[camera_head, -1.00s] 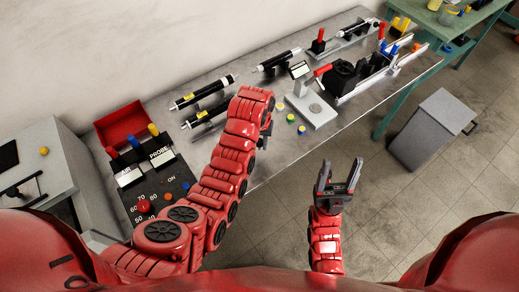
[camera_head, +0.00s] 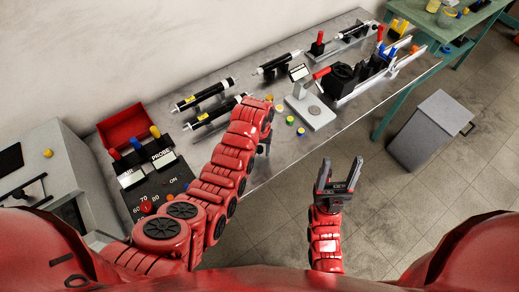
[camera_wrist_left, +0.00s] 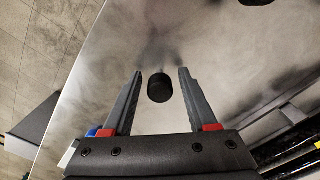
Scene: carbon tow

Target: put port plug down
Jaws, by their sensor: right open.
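A short black cylinder, probably the port plug (camera_wrist_left: 159,88), shows in the left wrist view between the fingers of my left gripper (camera_wrist_left: 161,74). The fingers are apart, with a visible gap on each side of the cylinder. It is over the grey metal table (camera_wrist_left: 215,45); I cannot tell whether it touches the top. In the head view my left gripper (camera_head: 265,142) is mostly hidden behind its own arm near the table's front edge, and the cylinder is hidden. My right gripper (camera_head: 339,178) is open and empty over the floor, in front of the table.
Several small coloured caps (camera_head: 290,120) lie on the table beside a scale-like stand (camera_head: 312,112). Black cylinders on holders (camera_head: 205,95) stand further back. A control panel (camera_head: 155,175) and red tray (camera_head: 123,124) are at left. A grey cabinet (camera_head: 430,130) stands on the floor at right.

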